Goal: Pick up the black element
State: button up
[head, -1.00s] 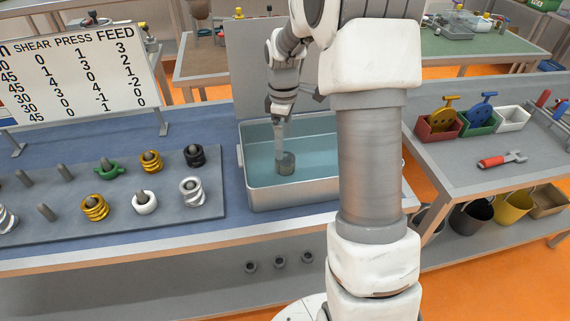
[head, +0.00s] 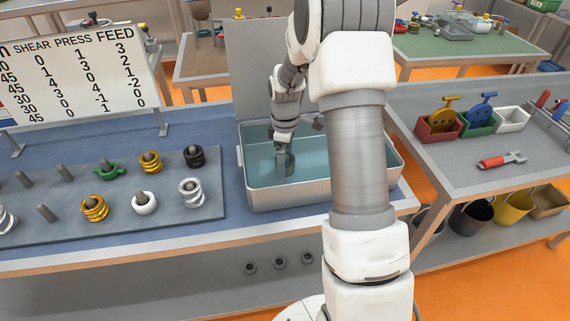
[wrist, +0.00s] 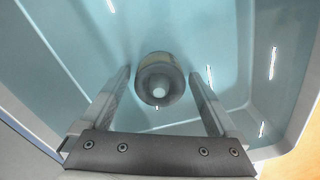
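My gripper (head: 285,163) is down inside the metal tray of bluish liquid (head: 340,187). In the wrist view my gripper (wrist: 160,73) is open, its two fingers apart on either side of a dark grey, hollow round element (wrist: 160,82). The element lies in the tray near the fingertips, with a light spot in its centre. A small gap shows on each side of it. In the head view the fingers mostly hide this element. A separate black ring-shaped element (head: 195,157) sits on a peg of the grey board, away from my gripper.
The grey peg board (head: 120,215) left of the tray holds several coloured rings. A printed sign (head: 75,75) stands at the back left. A side table (head: 455,185) with small bins is at the right.

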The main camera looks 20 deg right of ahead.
grip_shut()
dwell(0.3)
